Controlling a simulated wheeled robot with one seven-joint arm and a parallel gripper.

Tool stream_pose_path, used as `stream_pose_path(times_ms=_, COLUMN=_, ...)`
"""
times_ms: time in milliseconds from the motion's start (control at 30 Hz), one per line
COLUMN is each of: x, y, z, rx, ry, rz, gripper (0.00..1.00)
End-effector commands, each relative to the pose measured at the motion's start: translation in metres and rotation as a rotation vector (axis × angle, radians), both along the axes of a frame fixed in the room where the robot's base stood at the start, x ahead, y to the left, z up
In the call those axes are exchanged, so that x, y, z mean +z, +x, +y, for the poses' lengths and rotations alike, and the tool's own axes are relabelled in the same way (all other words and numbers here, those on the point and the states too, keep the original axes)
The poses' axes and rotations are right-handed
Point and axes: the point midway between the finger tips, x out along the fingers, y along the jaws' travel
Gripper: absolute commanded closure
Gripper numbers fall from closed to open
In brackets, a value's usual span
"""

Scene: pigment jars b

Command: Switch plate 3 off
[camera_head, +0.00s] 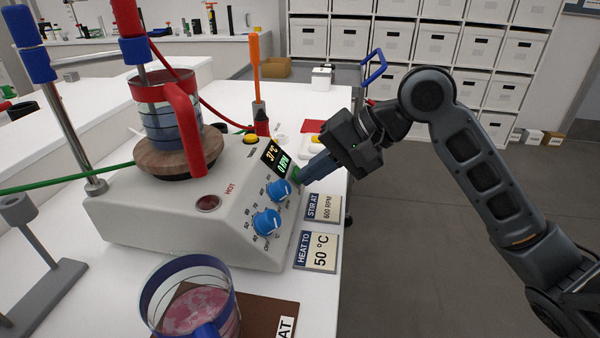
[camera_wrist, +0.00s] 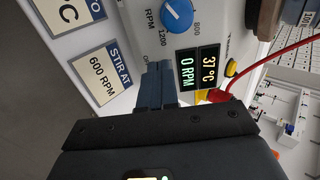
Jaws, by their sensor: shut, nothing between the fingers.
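A white hotplate stirrer (camera_head: 150,222) stands on the bench; I cannot read a plate number on it. Its display (camera_head: 278,157) reads 37 °C and 0 RPM, also in the wrist view (camera_wrist: 195,70). Two blue knobs, upper (camera_head: 278,190) and lower (camera_head: 267,222), sit on the front panel. A small green part (camera_head: 296,173) shows beside the display, partly hidden by my fingers. My gripper (camera_head: 304,174) is shut and empty, its tips at the panel by the display. In the wrist view the fingertips (camera_wrist: 158,70) cover part of the panel lettering; I cannot tell whether they touch.
A beaker (camera_head: 165,120) with a red handle stands on the plate's round top, near a metal rod (camera_head: 60,125). A HOT lamp (camera_head: 208,203) is on the panel. Cards (camera_head: 316,251) and (camera_head: 323,208) lie in front. Another beaker (camera_head: 190,300) stands at the near edge.

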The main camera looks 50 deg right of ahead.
Motion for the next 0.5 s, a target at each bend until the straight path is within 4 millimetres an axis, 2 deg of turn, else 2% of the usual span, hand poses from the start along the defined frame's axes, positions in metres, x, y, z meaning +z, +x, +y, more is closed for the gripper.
stream_pose_path(times_ms=500, x=-0.0065, y=0.0054, z=0.0037, rx=0.001, ry=-0.001, rz=0.0, gripper=1.0)
